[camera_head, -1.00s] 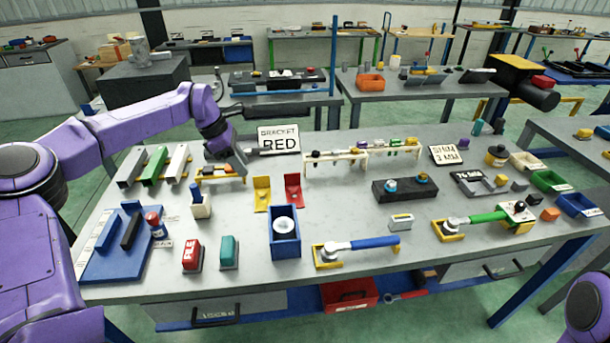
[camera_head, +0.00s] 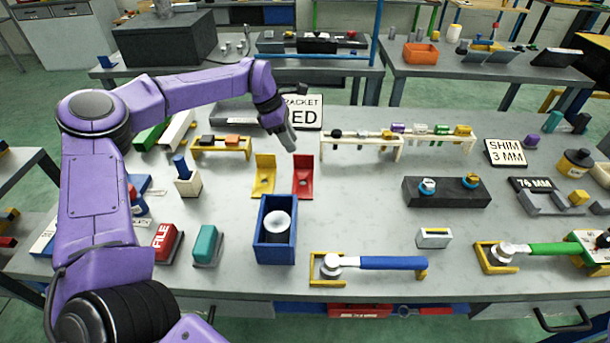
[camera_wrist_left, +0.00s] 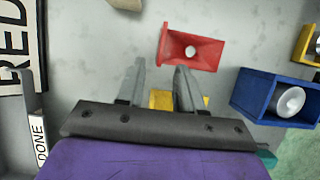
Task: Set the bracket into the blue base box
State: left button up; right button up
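The red bracket (camera_head: 303,180) stands on the grey table, just right of the yellow bracket (camera_head: 264,178). The blue base box (camera_head: 276,250) is in front of them and holds a round white-topped part (camera_head: 279,222). My left gripper (camera_head: 291,146) hangs above and behind the brackets, pointing down. In the left wrist view its two fingers (camera_wrist_left: 160,85) are apart with nothing gripped. The red bracket (camera_wrist_left: 178,49) lies beyond the fingertips there, the yellow bracket (camera_wrist_left: 164,99) is partly hidden behind the fingers, and the blue box (camera_wrist_left: 246,98) is at right. My right gripper is out of view.
A cream rack (camera_head: 358,147) stands to the right of the brackets. A blue-handled tool (camera_head: 378,263) lies right of the box, a teal block (camera_head: 207,246) left of it.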

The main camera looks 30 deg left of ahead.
aim_at(304, 156)
pick_arm(q)
jog(key=shift+x, duration=1.05)
jog(key=d+f+p, duration=0.1)
jog(key=w+f+p, duration=0.1)
jog(key=d+f+p, duration=0.1)
jog(key=f, duration=0.1)
jog(key=shift+w+d+f, duration=0.1)
jog(key=shift+w+d, duration=0.2)
jog(key=shift+d, duration=0.05)
jog(key=shift+f, duration=0.15)
grip_shut()
